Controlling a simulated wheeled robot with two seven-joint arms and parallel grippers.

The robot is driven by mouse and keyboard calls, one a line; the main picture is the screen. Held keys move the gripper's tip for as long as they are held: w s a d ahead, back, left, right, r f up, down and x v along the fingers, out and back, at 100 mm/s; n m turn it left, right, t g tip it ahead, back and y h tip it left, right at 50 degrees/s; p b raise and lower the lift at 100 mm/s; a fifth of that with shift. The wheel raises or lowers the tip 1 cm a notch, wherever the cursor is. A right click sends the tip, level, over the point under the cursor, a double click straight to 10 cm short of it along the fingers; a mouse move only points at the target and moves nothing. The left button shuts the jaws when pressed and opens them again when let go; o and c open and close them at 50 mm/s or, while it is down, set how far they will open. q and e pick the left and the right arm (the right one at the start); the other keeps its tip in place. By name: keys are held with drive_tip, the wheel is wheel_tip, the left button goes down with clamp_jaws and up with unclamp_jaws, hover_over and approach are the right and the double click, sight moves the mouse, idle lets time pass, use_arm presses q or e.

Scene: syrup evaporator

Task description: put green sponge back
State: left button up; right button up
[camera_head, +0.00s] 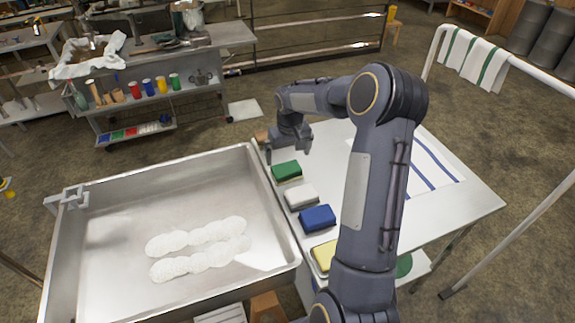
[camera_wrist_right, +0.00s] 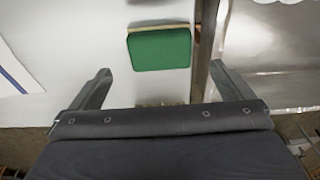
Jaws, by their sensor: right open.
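The green sponge (camera_head: 286,170) lies at the far end of a row of sponges on the white table, beside the steel pan's rim. It has a pale yellowish layer beneath the green. My right gripper (camera_head: 288,153) is just beyond it, open and empty. In the right wrist view the green sponge (camera_wrist_right: 160,50) is ahead of the open fingers (camera_wrist_right: 163,84), apart from them. My left gripper is not in view.
White (camera_head: 301,195), blue (camera_head: 318,218) and yellow (camera_head: 325,254) sponges sit nearer in the row. The large steel pan (camera_head: 100,225) holds white foamy patches. A striped towel (camera_head: 432,168) lies on the table (camera_head: 470,205). A cart (camera_head: 225,38) stands behind.

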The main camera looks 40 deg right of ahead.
drive_tip(key=s+a+r+n+t+y, duration=0.1)
drive_tip(key=s+a+r+t, duration=0.1)
drive_tip(key=s+a+r, duration=0.9)
drive_tip(key=s+a+t+y, duration=0.1)
drive_tip(key=s+a, duration=0.5)
drive_tip(key=s, duration=0.2)
drive_tip(key=s+a+n+t+y, duration=0.1)
drive_tip(key=s+a+y, duration=0.1)
drive_tip(key=s+a, duration=0.3)
drive_tip(key=s, duration=0.3)
drive_tip(key=shift+s+a+r, duration=0.15)
drive_tip(key=shift+a+r, duration=0.1)
drive_tip(key=shift+a, duration=0.15)
